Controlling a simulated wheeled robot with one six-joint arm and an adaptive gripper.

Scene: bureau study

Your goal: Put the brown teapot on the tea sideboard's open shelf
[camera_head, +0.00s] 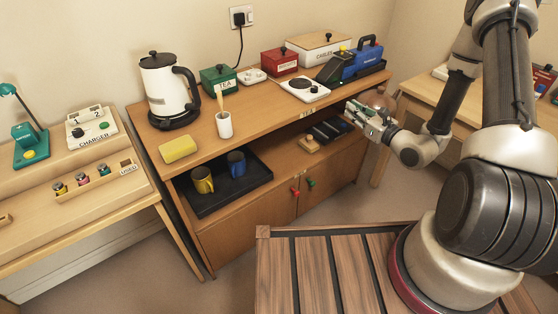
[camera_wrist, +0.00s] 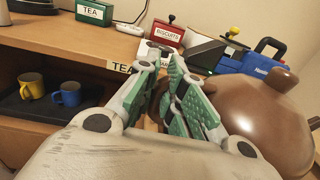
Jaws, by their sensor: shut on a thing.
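The brown teapot (camera_wrist: 245,105) fills the right of the wrist view, its round body and lidded top showing. In the head view the teapot (camera_head: 380,101) is partly hidden by my gripper (camera_head: 366,116), at the right end of the tea sideboard (camera_head: 275,105). My gripper (camera_wrist: 167,78) is shut on the teapot; what its fingers grip is partly hidden. The sideboard's open shelf (camera_head: 283,160) lies under its top. It bears a black tray (camera_head: 221,199) with a yellow mug (camera_head: 202,181) and a blue mug (camera_head: 236,161), and dark items (camera_head: 329,130) farther right.
A small wooden block (camera_head: 309,145) sits on the shelf. Bare shelf shows between the tray and that block.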

